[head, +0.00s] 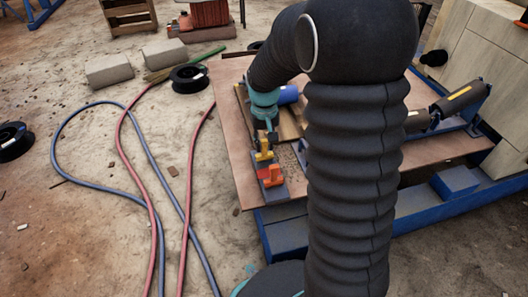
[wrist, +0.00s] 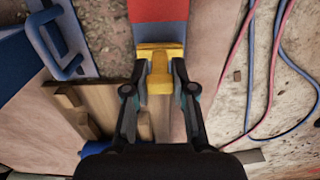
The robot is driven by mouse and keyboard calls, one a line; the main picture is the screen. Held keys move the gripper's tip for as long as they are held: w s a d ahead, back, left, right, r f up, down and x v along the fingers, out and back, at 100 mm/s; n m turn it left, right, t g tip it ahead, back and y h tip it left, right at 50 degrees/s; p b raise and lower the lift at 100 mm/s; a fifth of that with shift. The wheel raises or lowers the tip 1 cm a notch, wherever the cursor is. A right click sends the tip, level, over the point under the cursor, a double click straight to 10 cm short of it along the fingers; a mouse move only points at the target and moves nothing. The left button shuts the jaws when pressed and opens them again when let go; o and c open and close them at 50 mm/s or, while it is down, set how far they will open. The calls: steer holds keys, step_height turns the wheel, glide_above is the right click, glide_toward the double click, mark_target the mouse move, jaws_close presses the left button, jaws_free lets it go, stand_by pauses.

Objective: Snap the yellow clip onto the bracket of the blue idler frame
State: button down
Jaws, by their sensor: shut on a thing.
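The yellow clip (wrist: 160,78) is between my gripper's fingertips (wrist: 160,70) in the wrist view, and the fingers are shut on it. Its wide yellow end lies over a blue-grey block (wrist: 158,35) that also bears a red part; I cannot tell whether the clip touches the block. In the head view the clip (head: 263,150) shows below my gripper (head: 264,128), just behind the orange-red part. The blue idler frame (head: 470,112) with dark rollers is at the right, partly hidden by my arm. A blue loop-shaped bracket (wrist: 55,42) shows upper left in the wrist view.
The orange-red part (head: 272,176) stands on the block at the front of a brown board (head: 228,100). Wooden strips (wrist: 75,110) and a blue cylinder (head: 288,94) lie close by. Hoses (head: 190,165), a black spool (head: 189,78) and concrete blocks (head: 109,70) lie on the ground at left.

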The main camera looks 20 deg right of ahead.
steer(key=shift+r+p, duration=2)
steer(key=shift+r, duration=0.55)
